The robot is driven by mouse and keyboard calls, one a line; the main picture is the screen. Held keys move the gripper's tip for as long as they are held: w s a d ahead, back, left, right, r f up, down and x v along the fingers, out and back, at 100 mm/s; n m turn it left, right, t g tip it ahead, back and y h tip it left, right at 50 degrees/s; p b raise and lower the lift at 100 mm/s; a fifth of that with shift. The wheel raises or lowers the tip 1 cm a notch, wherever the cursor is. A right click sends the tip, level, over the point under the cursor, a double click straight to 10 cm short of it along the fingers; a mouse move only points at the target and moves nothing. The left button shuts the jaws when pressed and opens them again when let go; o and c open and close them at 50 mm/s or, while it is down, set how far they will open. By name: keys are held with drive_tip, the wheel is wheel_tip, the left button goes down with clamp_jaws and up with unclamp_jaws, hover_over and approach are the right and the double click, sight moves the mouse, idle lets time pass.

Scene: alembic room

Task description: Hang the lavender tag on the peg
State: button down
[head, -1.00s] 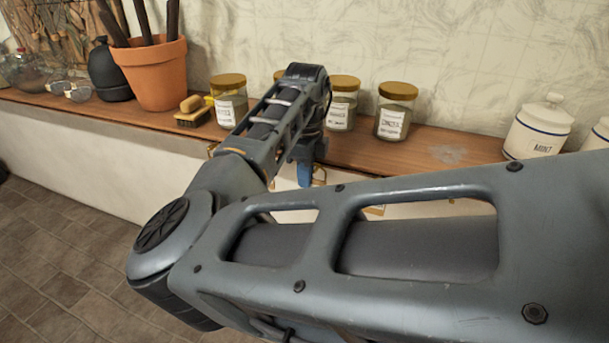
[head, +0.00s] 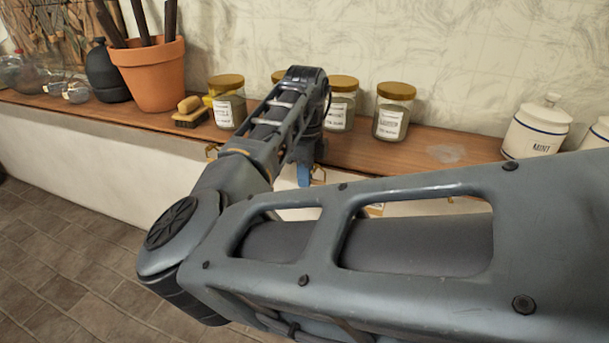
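My gripper (head: 304,174) is mostly hidden behind my own forearm. Only a blue part of it shows, pointing down in front of the shelf's front edge. I cannot see whether its fingers are open or shut, or whether they hold anything. Small brass-coloured fittings show just below the shelf edge, one (head: 212,151) left of my arm and one (head: 319,174) right beside the gripper. I cannot tell whether either is the peg. No lavender tag can be made out; my arm covers much of the wall face below the shelf.
The wooden shelf (head: 358,154) holds several glass jars with gold lids, one (head: 393,110) right of my gripper. A terracotta pot (head: 150,78), brush (head: 189,112) and black bottle (head: 106,70) stand left. A white MINT canister (head: 537,128) stands right. Tiled floor (head: 60,245) is clear at lower left.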

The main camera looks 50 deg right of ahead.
drive_tip(key=shift+d+f, duration=0.1)
drive_tip(key=shift+f, duration=0.1)
idle(0.5)
idle(0.5)
drive_tip(key=c, duration=1.2)
unclamp_jaws()
drive_tip(key=shift+d+r, duration=0.1)
